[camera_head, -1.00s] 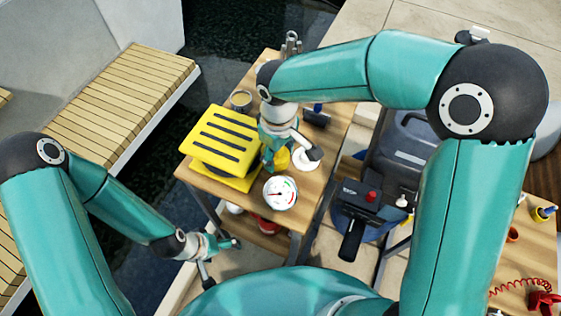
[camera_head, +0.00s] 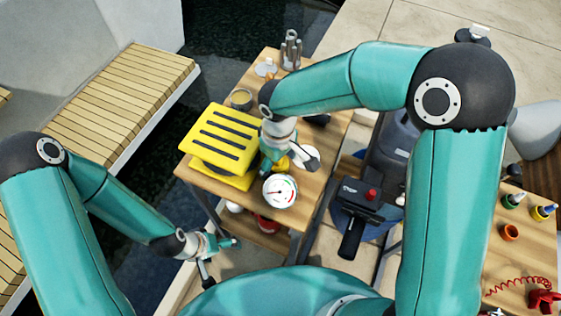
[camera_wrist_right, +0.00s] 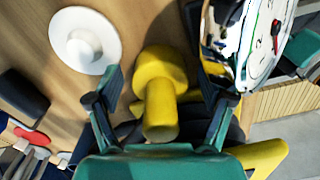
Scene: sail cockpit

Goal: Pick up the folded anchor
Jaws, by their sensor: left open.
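A grey metal thing with upright prongs, which looks like the folded anchor (camera_head: 290,50), stands at the far end of the wooden table. Grey prongs also show at the lower left of the right wrist view (camera_wrist_right: 18,160); I cannot tell if they are the anchor. My right gripper (camera_head: 291,165) is low over the near part of the table, well short of the anchor. Its fingers are apart around a yellow knobbed thing (camera_wrist_right: 160,85) in the right wrist view, with gaps at both sides. My left gripper (camera_head: 222,261) is open and empty, left of the table's near end.
A yellow slotted block (camera_head: 222,138), a round gauge (camera_head: 280,191), a white disc (camera_wrist_right: 85,40) and a cup (camera_head: 241,98) crowd the table. A dark outboard motor (camera_head: 390,160) stands to its right. Dark water lies left of the table.

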